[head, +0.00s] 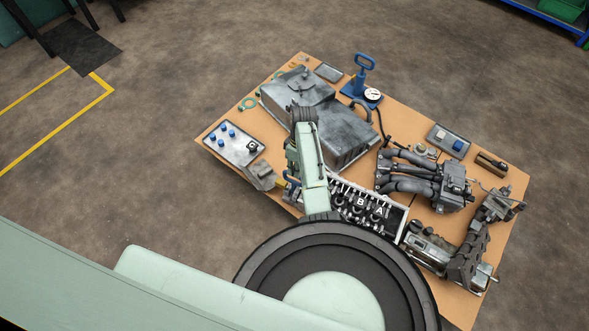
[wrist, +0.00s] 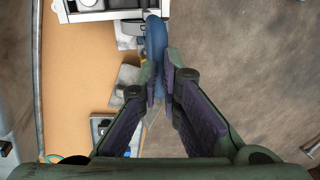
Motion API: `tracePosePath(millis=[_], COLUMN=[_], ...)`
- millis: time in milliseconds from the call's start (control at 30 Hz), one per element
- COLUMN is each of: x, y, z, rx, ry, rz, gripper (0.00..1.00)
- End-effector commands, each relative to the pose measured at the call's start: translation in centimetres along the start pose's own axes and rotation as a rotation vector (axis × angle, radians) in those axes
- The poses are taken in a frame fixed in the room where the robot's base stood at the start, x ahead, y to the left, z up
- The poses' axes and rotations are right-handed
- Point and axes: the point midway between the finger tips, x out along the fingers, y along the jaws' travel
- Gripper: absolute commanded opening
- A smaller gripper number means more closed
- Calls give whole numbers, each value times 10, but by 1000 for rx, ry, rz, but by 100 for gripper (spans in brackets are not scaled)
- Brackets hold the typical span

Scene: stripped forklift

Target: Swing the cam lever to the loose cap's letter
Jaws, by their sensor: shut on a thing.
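My gripper (wrist: 161,80) is shut on a blue lever handle (wrist: 156,40), which I take to be the cam lever, in the wrist view. A dark cap (head: 252,146) with a light letter, seemingly C, lies on the grey plate at the left.
The plate (head: 236,134) also carries several blue knobs. A large grey casing (head: 350,130) stands behind my arm. A blue hand pump with a gauge (head: 373,95), a pipe manifold (head: 410,175) and other metal parts fill the right of the board. Floor around it is clear.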

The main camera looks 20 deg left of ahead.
Motion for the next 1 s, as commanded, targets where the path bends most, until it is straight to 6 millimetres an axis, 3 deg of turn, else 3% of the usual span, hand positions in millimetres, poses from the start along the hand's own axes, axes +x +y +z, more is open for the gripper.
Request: tracePosePath(millis=[33, 300, 333, 700, 1000], x=[30, 31, 31, 26, 20], y=[-14, -16, -16, -13, -12], z=[2, 0, 0, 0, 1], rx=[-1, -6, -6, -4, -1], ry=[-8, -6, -6, -5, -4], rz=[-32, -34, -34, -29, -26], gripper=[0, 0, 8, 32, 33])
